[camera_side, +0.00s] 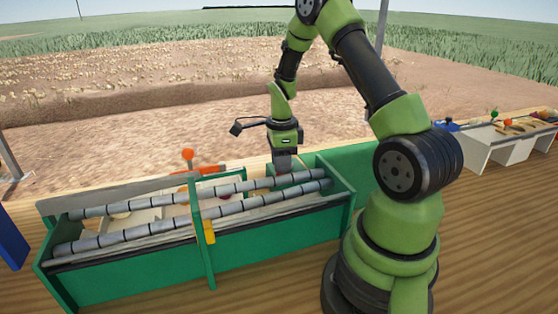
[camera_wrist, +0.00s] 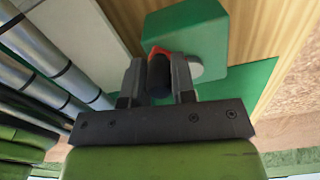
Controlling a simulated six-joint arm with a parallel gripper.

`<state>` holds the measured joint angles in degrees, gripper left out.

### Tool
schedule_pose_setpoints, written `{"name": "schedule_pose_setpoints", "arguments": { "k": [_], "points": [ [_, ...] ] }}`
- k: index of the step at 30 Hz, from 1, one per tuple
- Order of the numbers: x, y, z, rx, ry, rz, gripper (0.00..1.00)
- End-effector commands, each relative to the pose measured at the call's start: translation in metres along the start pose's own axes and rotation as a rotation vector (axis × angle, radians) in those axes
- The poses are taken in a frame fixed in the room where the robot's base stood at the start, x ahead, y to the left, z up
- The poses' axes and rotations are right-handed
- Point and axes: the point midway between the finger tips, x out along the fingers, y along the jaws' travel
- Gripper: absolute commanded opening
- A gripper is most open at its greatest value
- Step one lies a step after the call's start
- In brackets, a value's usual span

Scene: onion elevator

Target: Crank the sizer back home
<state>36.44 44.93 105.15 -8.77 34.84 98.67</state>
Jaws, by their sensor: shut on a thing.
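The sizer is a green-walled frame (camera_side: 275,262) in the side view, with two long grey segmented rollers (camera_side: 150,205) lying across it. My gripper (camera_side: 283,166) points down behind the rollers, near the frame's right end. In the wrist view my gripper (camera_wrist: 158,85) is shut on a black crank handle (camera_wrist: 159,72), one finger on each side. A bit of red (camera_wrist: 158,50) shows just beyond the handle, beside a green block (camera_wrist: 205,30). The crank itself is hidden in the side view.
An orange ball-topped lever (camera_side: 188,155) stands behind the frame, with an orange-red bar (camera_side: 210,170) near it. A yellow tab (camera_side: 209,232) is on the middle divider. A blue panel (camera_side: 12,240) stands at far left. A white-sided bench (camera_side: 515,145) is at right.

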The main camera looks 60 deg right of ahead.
Motion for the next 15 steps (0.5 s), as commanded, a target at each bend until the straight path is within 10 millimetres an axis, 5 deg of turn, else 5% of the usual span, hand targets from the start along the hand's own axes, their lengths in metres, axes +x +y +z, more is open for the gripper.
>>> {"name": "schedule_pose_setpoints", "arguments": {
  "k": [15],
  "points": [
    [-0.0003,0.0028,-0.0086,-0.002,0.000,-0.009,0.02]
  ]
}}
